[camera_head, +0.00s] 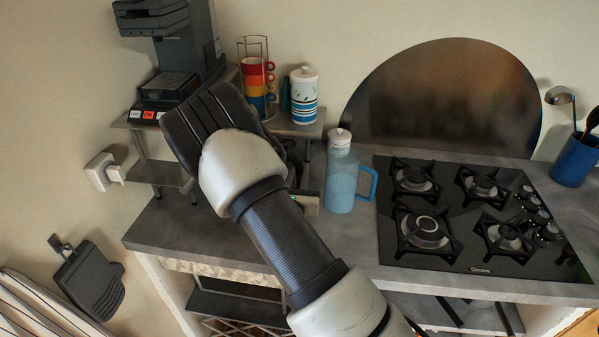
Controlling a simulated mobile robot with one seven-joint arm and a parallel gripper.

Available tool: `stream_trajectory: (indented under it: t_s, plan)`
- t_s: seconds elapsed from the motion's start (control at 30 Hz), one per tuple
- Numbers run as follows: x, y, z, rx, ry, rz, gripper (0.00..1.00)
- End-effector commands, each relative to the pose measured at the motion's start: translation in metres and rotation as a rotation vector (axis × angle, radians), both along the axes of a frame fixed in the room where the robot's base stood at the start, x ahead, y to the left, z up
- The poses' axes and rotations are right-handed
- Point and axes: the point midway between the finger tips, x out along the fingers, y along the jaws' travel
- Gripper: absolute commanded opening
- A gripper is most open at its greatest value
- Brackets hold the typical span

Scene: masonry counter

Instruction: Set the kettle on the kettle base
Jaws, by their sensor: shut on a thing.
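I cannot clearly make out the kettle or the kettle base. My own arm crosses the middle of the head view and covers part of the counter. My gripper's fingers do not show, so what they hold is hidden. Some dark and grey parts (296,157) show just right of my arm, below the small shelf, but I cannot tell what they are.
A black gas hob (465,258) fills the counter's right side. A small shelf (312,129) holds a mug rack (256,75) and a striped canister (304,97). A dark coffee machine (183,50) stands at the back left. The grey counter (166,236) is bare at its left front.

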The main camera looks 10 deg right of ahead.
Motion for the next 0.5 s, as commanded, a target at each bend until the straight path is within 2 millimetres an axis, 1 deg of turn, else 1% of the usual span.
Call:
stream_trajectory:
  t_s: [0.03,0.13,0.5]
  plan:
    - [0.0011,-0.0001,0.0031,0.002,-0.008,-0.001,0.00]
    - [0.0010,-0.0001,0.0026,0.002,-0.008,-0.001,0.00]
    - [0.0010,-0.0001,-0.0034,0.002,-0.008,-0.001,0.00]
